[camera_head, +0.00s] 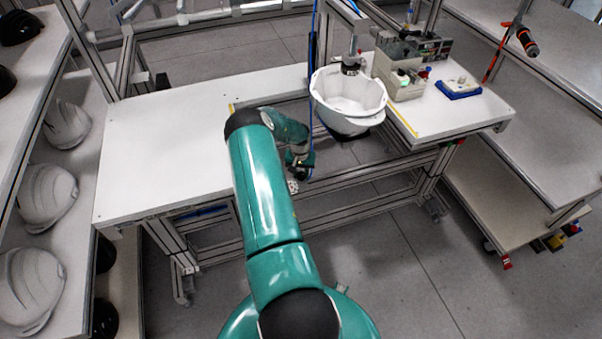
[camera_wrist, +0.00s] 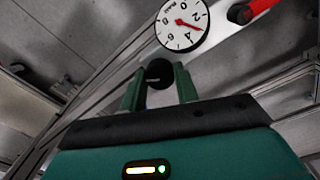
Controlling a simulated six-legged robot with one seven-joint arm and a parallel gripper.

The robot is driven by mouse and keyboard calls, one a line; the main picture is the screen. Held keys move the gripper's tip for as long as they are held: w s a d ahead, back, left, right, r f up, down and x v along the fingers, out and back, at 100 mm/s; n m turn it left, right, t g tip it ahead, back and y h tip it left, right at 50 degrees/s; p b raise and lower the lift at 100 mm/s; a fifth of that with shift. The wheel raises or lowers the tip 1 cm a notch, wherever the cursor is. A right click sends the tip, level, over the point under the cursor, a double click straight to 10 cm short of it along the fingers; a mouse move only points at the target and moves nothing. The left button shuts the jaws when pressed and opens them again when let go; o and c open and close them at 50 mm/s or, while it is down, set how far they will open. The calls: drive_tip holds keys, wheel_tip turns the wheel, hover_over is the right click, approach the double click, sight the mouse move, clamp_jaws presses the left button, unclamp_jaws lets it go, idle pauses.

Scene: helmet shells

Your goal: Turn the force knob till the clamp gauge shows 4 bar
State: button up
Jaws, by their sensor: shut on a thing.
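The black round force knob (camera_wrist: 159,73) sits between the two green fingers of my gripper (camera_wrist: 159,88) in the wrist view. The fingers are shut on its sides. The clamp gauge (camera_wrist: 182,24) is a white round dial just above the knob and looks turned on its side. Its red needle points to the right and slightly down, seemingly between the 2 and the 4; the exact value is hard to read. In the head view my gripper (camera_head: 299,165) is low at the bench's front gap, and the knob cannot be made out there.
A red-handled lever (camera_wrist: 250,11) is right of the gauge. A white helmet shell (camera_head: 348,98) sits in the bench gap, right of my arm. The white benchtop (camera_head: 165,140) is clear on the left. More white shells (camera_head: 48,195) lie on the left shelf.

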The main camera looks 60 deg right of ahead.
sight(301, 173)
drive_tip(key=m, duration=0.5)
drive_tip(key=shift+d+r+m, duration=0.1)
drive_tip(key=shift+d+m, duration=0.05)
drive_tip(key=shift+m, duration=0.25)
drive_tip(key=m, duration=0.5)
idle(0.4)
drive_tip(key=o, duration=1)
drive_tip(key=shift+c, duration=0.2)
wheel_tip(301, 173, up, 8)
drive_tip(key=shift+w+f, duration=0.1)
drive_tip(key=shift+f, duration=0.15)
